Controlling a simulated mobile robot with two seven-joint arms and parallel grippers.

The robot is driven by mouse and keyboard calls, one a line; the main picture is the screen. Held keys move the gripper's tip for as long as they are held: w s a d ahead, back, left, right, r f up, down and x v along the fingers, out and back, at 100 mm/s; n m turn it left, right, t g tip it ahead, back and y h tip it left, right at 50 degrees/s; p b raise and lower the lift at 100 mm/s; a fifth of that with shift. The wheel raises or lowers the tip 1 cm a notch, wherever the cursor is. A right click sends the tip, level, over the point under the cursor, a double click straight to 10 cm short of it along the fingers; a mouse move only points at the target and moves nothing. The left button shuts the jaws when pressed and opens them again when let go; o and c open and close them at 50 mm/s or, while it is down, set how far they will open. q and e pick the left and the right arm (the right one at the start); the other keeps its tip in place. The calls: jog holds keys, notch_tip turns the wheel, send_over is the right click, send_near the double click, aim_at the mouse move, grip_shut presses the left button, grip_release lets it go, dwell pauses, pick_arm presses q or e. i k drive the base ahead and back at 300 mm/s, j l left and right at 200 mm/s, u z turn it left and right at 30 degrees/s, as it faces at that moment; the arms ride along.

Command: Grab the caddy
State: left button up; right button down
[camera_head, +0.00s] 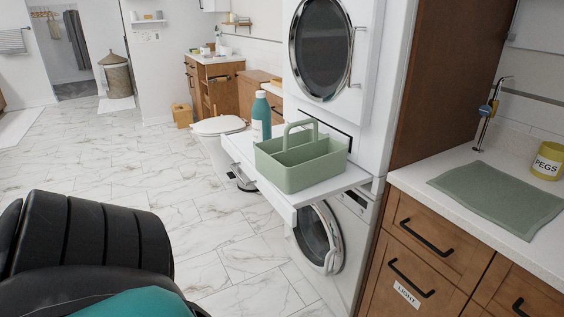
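A light green caddy (313,178) with a raised handle and divided compartments stands upright on a white pull-out shelf (331,188). The shelf sits between the upper dryer (322,50) and the lower washing machine (322,237). The caddy looks empty from here. Neither of my grippers is in view. Black and teal parts of my own body fill the lower left.
A teal bottle (261,118) stands on the shelf just left of the caddy. At right, a counter (438,168) holds a green mat (500,198) and a yellow pegs tub (547,160). The tiled floor at left is clear.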

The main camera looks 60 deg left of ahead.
aim_at(294, 162)
jog(key=u, duration=1.65)
